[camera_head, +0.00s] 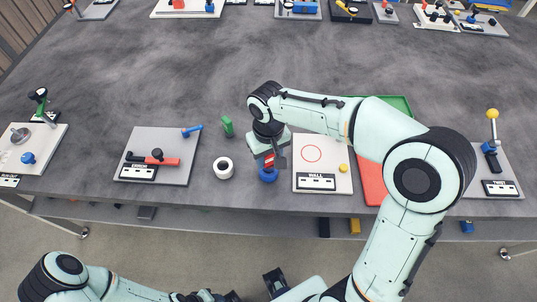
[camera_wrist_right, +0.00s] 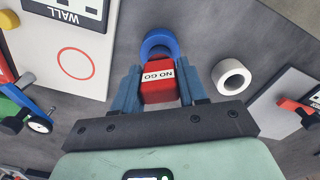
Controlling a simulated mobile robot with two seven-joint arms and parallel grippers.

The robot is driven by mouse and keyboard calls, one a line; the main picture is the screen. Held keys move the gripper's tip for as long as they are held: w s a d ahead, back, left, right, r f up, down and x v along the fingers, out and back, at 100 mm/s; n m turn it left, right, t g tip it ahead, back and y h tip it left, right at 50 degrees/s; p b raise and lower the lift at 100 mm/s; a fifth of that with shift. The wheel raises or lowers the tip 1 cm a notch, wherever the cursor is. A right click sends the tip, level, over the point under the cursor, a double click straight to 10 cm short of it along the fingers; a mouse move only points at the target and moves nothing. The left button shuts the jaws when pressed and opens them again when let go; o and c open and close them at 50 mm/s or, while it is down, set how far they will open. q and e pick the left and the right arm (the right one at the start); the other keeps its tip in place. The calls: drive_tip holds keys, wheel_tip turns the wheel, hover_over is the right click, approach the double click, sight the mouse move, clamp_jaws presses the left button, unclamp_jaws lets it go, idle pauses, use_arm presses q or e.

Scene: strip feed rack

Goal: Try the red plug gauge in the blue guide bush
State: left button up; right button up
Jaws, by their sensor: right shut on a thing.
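My right gripper (camera_head: 272,160) is shut on the red plug gauge (camera_wrist_right: 158,90), a red block with a white "NO GO" label; its red body also shows in the head view (camera_head: 268,161). The blue guide bush (camera_wrist_right: 159,43) is a ring just beyond the gauge in the right wrist view, and it shows below the gripper in the head view (camera_head: 268,175). The gauge overlaps the near rim of the bush in the wrist view; I cannot tell whether they touch. Part of my left arm shows at the bottom left of the head view; its jaws cannot be made out.
A white ring (camera_head: 223,168) stands left of the bush, with a green piece (camera_head: 227,126) behind it. The WALL board (camera_head: 322,165) lies close on the right, then a red tray (camera_head: 370,178). A grey board (camera_head: 160,140) lies left. The table's middle back is clear.

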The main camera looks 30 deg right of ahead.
use_arm(q)
drive_tip(key=shift+s+f, duration=0.1)
drive_tip(key=shift+f, duration=0.1)
drive_tip(key=shift+r, duration=0.15)
drive_tip(key=shift+w+r, duration=0.2)
drive_tip(key=shift+r, duration=0.05)
drive_tip(key=shift+s+f, duration=0.1)
drive_tip(key=shift+f, duration=0.05)
idle(2.2)
drive_tip(key=shift+w+r+p, duration=0.2)
drive_tip(key=shift+r+p, duration=0.1)
drive_tip(key=shift+p, duration=0.05)
idle(2.3)
drive_tip(key=shift+w+r, duration=0.1)
drive_tip(key=shift+r, duration=0.1)
idle(0.9)
